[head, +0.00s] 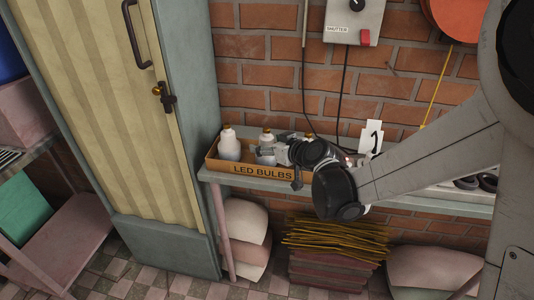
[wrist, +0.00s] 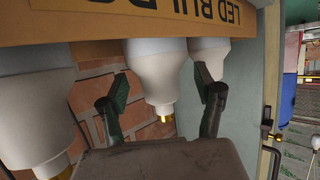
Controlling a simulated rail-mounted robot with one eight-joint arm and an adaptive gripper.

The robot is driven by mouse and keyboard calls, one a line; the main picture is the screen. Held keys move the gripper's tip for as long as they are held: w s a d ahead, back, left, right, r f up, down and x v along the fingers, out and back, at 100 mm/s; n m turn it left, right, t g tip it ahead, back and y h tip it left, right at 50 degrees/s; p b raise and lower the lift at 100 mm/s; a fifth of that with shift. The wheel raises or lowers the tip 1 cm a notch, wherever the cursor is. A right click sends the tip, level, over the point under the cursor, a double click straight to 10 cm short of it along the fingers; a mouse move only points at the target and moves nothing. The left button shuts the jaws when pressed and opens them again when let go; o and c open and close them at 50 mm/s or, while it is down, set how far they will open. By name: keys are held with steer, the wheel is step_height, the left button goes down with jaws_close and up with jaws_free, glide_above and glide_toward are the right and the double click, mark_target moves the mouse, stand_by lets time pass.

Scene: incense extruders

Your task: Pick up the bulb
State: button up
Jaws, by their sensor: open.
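White bulbs with brass-coloured caps stand cap up in a cardboard box lettered LED BULBS (head: 262,171). In the head view one bulb (head: 229,145) is at the box's left end, and another (head: 266,137) is partly hidden by my gripper (head: 277,153). The wrist view is inverted, with the box (wrist: 165,22) at the top. There my gripper (wrist: 163,90) is open, with one bulb (wrist: 158,72) between its fingers and a visible gap at the left finger. A second bulb (wrist: 207,52) is behind the right finger, and a larger-looking one (wrist: 30,100) is at left.
The box stands on a narrow shelf (head: 212,176) against a brick wall. A tall cabinet (head: 185,120) is close on its left. A shutter control box (head: 354,20) with hanging cables is above. Sacks (head: 246,225) and stacked bundles (head: 333,245) are below.

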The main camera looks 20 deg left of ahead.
steer(key=shift+w+a+f, duration=0.25)
steer(key=shift+w+a, duration=0.1)
steer(key=shift+a, duration=0.1)
steer(key=shift+c, duration=0.3)
steer(key=c, duration=1)
steer(key=shift+r, duration=0.1)
